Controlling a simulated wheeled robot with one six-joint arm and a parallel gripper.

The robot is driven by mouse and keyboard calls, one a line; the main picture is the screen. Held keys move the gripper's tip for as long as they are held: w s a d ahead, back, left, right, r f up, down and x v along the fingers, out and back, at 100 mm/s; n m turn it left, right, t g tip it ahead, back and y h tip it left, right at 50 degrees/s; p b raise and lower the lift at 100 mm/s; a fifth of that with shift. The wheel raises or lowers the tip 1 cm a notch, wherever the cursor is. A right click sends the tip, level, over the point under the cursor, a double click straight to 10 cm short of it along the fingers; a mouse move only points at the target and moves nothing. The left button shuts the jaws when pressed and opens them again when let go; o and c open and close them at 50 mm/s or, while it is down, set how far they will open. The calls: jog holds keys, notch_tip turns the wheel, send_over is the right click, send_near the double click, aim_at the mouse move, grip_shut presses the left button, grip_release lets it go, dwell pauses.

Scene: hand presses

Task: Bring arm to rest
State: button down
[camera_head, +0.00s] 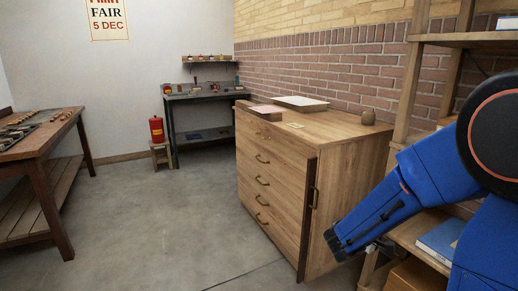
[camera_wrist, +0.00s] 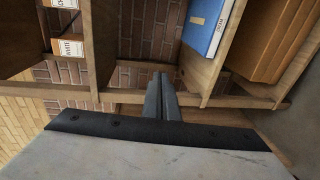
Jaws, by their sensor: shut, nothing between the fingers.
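My gripper (camera_wrist: 160,78) shows in the wrist view, its two dark fingers together and nothing between them. It points toward the wooden shelf rack (camera_wrist: 140,97) and the brick wall behind it, apart from the blue box. In the head view my blue arm (camera_head: 400,195) reaches down and left from the right edge, in front of the rack and beside the drawer cabinet. I cannot make out the fingers clearly there.
A wooden drawer cabinet (camera_head: 272,185) stands close left of my arm. A blue box (camera_head: 440,241) lies on the rack's lower shelf and shows in the wrist view (camera_wrist: 207,22). A wooden table (camera_head: 38,140) stands at left, a red can (camera_head: 157,130) at back. The floor between is clear.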

jog(key=s+m+g+y, duration=0.5)
jog(key=s+m+g, duration=0.15)
jog(key=s, duration=1.35)
jog(key=s+a+r+t+y, duration=0.1)
jog(key=s+a+y, duration=0.3)
jog(key=a, duration=0.3)
jog(key=s+a+r+t+y, duration=0.1)
jog(key=s+a+y, duration=0.3)
jog(key=a, duration=0.4)
jog(key=shift+s+t+y, duration=0.3)
jog(key=shift+t+y, duration=0.25)
jog(key=shift+y, duration=0.05)
jog(key=c, duration=2.4)
grip_release()
jog(key=shift+d, duration=0.1)
jog(key=shift+c, duration=0.2)
